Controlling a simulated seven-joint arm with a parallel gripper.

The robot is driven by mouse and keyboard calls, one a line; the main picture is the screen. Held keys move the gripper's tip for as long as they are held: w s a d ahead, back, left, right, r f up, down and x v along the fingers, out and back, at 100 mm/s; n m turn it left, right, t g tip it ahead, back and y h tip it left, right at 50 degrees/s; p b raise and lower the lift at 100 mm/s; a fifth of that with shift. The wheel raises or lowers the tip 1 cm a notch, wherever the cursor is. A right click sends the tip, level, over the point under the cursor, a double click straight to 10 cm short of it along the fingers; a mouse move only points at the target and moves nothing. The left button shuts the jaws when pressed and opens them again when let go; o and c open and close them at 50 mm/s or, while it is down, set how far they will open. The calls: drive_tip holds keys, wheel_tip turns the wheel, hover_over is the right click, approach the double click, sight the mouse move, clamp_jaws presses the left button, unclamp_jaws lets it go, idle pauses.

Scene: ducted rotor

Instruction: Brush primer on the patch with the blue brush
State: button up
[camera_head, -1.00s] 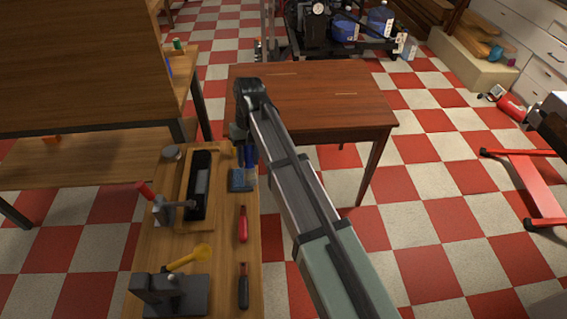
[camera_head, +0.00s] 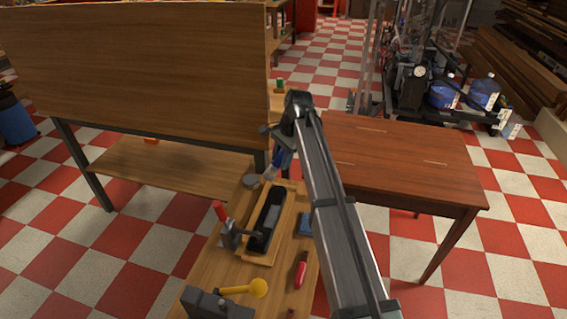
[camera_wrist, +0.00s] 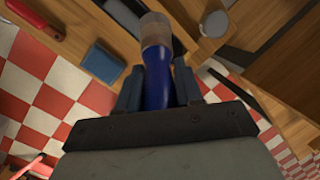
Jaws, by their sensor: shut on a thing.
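The blue brush (camera_head: 277,159) is in my gripper (camera_head: 281,150), its pale bristle end pointing down toward the bench. In the wrist view the brush (camera_wrist: 156,75) has a blue handle and a tan end, and my gripper's fingers (camera_wrist: 157,88) are shut on the handle. A small round grey tin or disc (camera_head: 250,181) sits on the bench just left of and below the brush tip; it also shows in the wrist view (camera_wrist: 214,24). The brush appears above the bench, near the far end of a wooden tray. I cannot make out a patch.
The wooden tray (camera_head: 262,256) has a black insert. A tall wooden panel (camera_head: 140,65) rises at left; a brown table (camera_head: 400,160) is at right.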

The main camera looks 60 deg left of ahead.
drive_tip(key=shift+m, duration=1)
drive_tip(key=shift+f+y, duration=0.15)
drive_tip(key=shift+y, duration=0.15)
drive_tip(key=shift+f, duration=2.35)
drive_tip(key=shift+r, duration=0.2)
